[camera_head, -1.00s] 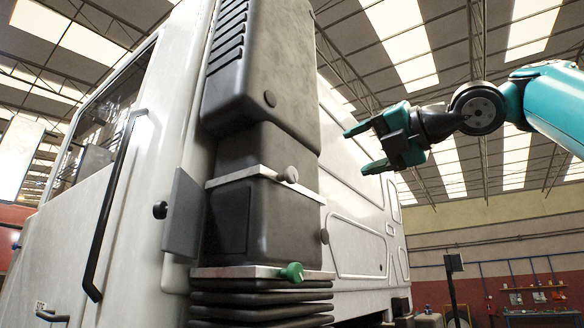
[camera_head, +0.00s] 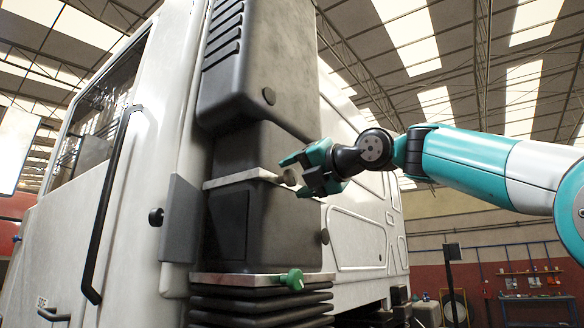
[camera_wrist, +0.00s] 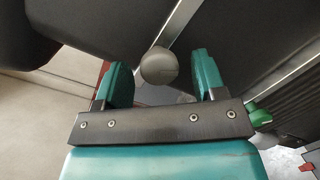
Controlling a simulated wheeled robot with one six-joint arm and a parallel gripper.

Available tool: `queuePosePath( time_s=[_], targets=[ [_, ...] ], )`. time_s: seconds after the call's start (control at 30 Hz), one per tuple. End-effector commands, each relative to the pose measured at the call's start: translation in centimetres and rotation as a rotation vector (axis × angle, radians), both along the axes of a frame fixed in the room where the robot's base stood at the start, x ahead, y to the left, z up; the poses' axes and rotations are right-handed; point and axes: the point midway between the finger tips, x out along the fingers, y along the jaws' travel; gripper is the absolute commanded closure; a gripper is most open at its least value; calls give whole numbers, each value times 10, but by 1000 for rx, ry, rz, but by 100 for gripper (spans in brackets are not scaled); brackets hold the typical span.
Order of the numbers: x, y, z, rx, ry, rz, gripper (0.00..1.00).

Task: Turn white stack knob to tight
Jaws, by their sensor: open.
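The white stack knob (camera_head: 289,178) is a small pale, rounded knob on the upper metal band (camera_head: 235,177) of the dark stack. My gripper (camera_head: 296,176) has come in from the right at the knob's height, with its teal fingers open. In the wrist view the knob (camera_wrist: 158,66) shows between the two fingertips (camera_wrist: 160,62), with a gap on each side. No finger visibly touches it. The knob's shaft is mostly hidden. Whether it is loose or tight I cannot tell.
A green knob (camera_head: 292,280) sits on the lower band, below my gripper; it also shows in the wrist view (camera_wrist: 258,115). The white truck cab (camera_head: 165,100) and a black handle (camera_head: 112,200) lie to the left. Space to the right is open.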

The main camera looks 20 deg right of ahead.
Motion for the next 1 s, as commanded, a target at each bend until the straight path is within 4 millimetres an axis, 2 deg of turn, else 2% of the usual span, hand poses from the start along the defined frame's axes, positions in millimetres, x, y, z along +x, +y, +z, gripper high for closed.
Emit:
queuePosePath(
  time_s=[0.2,0.47,0.57,0.7,1.0],
  targets=[
    [15,8,1,0,1,1,36],
    [16,8,-1,-1,-1,-1,36],
    [16,8,0,-1,-1,-1,54],
    [15,8,0,-1,-1,-1,85],
    [15,8,0,21,15,-1,85]
  ],
)
